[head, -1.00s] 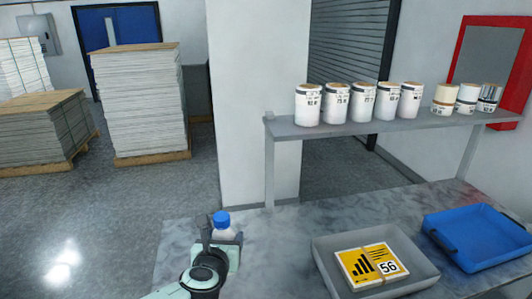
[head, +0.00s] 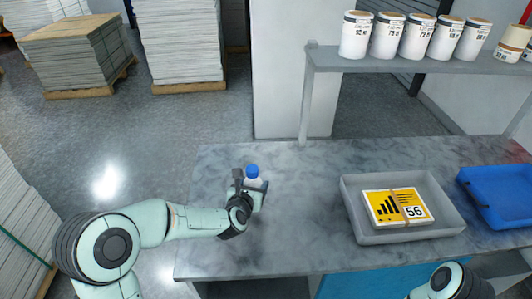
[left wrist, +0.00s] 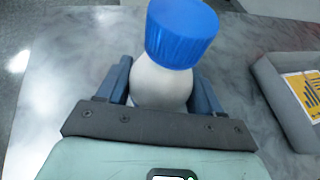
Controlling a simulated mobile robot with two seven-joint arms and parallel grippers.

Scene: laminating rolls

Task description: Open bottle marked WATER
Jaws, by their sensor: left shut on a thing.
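A white bottle (head: 254,182) with a blue cap (head: 252,170) stands upright on the left part of the grey worktop. My left gripper (head: 250,190) is shut on the bottle's body, below the cap. In the left wrist view the blue cap (left wrist: 182,32) sits on the bottle, and the white bottle body (left wrist: 160,84) is between the two fingers of the left gripper (left wrist: 162,88). No marking on the bottle can be read. Part of my right arm shows at the bottom right of the head view, but its gripper is out of view.
A grey tray (head: 355,214) holding a yellow stack marked 56 (head: 398,207) stands right of the bottle. A blue tray (head: 480,200) is further right. The worktop (head: 300,220) between bottle and grey tray is clear.

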